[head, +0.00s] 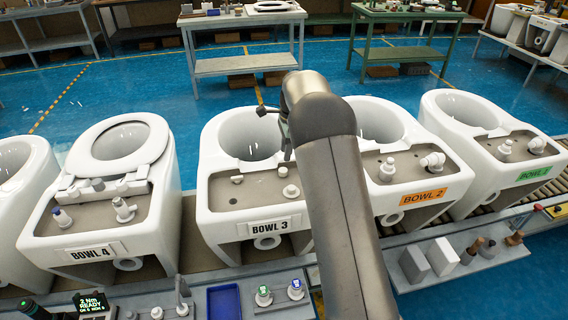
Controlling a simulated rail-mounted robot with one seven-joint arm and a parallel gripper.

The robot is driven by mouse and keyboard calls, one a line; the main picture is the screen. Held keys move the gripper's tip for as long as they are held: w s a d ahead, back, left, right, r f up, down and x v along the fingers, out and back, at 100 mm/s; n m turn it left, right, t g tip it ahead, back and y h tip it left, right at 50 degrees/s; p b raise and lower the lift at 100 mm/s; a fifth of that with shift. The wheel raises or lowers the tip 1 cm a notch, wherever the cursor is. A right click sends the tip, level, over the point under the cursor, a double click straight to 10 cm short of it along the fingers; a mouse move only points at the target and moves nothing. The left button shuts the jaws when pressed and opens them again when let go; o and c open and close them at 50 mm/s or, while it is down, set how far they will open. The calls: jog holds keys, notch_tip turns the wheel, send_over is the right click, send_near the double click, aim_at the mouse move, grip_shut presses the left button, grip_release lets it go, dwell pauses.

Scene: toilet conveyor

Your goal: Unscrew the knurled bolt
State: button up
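My gripper (275,128) is small in the head view, at the right rim of the toilet bowl marked BOWL 3 (215,215). My own arm hides much of it, so I cannot tell whether it is open or shut. Below it, on the grey deck of BOWL 3, stand a small white fitting (282,170) and a wider white one (291,191). A flat white cap (237,179) lies to their left. I cannot tell which part is the knurled bolt; no knurling is clear. I see no bolt held in the gripper.
BOWL 4 (90,225), with a seat, stands left on the conveyor (190,235). BOWL 2 (460,193) stands right, another bowl beyond. The front ledge holds a blue tray (224,302), two knobs with green and blue tops (264,296), a display (92,303) and several blocks (415,264).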

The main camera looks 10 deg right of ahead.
aim_at(283, 169)
jog(key=f, duration=0.6)
jog(key=shift+a+f+p, duration=0.25)
jog(key=shift+a+p, duration=0.15)
grip_shut()
jog(key=shift+r+p, duration=0.5)
jog(key=shift+r, duration=0.25)
dwell(0.6)
jog(key=shift+r+p, duration=1.75)
jog(key=shift+r, duration=0.95)
